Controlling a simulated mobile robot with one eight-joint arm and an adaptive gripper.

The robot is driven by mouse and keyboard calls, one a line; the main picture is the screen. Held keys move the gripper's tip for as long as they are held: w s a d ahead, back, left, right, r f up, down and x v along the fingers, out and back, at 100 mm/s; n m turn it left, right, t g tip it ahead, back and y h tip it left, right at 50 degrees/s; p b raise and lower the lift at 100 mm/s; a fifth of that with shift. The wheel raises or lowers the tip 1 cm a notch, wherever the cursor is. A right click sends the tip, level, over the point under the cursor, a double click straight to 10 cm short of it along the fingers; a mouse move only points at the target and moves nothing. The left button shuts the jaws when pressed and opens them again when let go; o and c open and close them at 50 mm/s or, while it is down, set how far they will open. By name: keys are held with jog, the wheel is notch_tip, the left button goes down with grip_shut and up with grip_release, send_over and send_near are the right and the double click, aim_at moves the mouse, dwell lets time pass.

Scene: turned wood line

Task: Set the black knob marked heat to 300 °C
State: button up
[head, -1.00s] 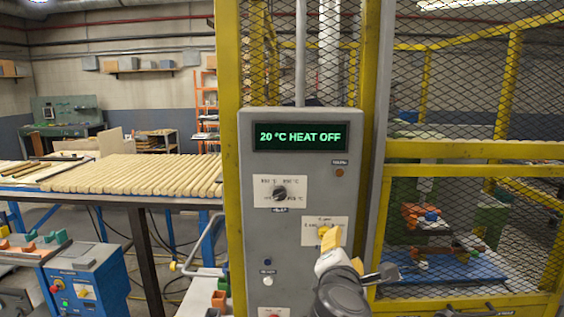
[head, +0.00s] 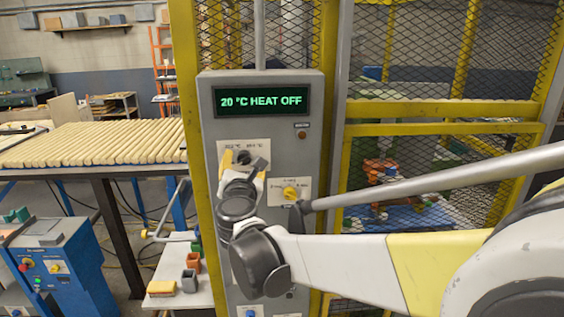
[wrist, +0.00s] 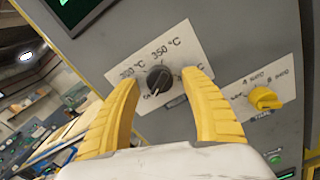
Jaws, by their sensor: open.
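The black knob (wrist: 159,78) sits on a white label plate on the grey panel. Its pale pointer line points down-left in the wrist view, toward a partly hidden mark. One label above it reads 350 °C; the label to its left ends in 00 °C, its first digit unclear. The knob (head: 243,157) also shows in the head view, partly behind my gripper. My gripper (wrist: 162,82) is open, its yellow fingers on either side of the knob in the picture; I cannot tell whether they touch it. The display (head: 260,100) reads 20 °C HEAT OFF.
A yellow knob (head: 291,192) is close by, lower right on the same panel; it also shows in the wrist view (wrist: 264,98). An indicator lamp (head: 301,134) is above it. Yellow-framed mesh fencing stands behind and right. A table with wooden rods (head: 95,143) is at left.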

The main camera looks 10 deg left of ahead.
jog(key=shift+w, duration=0.2)
jog(key=shift+c, duration=0.5)
grip_shut()
jog(key=shift+m, duration=0.3)
jog(key=m, duration=0.3)
jog(key=shift+r+m, duration=0.1)
jog(key=shift+m, duration=0.2)
jog(key=m, duration=0.3)
jog(key=shift+a+m, duration=0.1)
jog(key=shift+m, duration=0.3)
jog(key=m, duration=0.4)
jog(key=shift+r, duration=0.1)
jog(key=shift+m+p, duration=0.3)
jog(key=shift+m, duration=1.5)
jog(key=shift+r, duration=0.1)
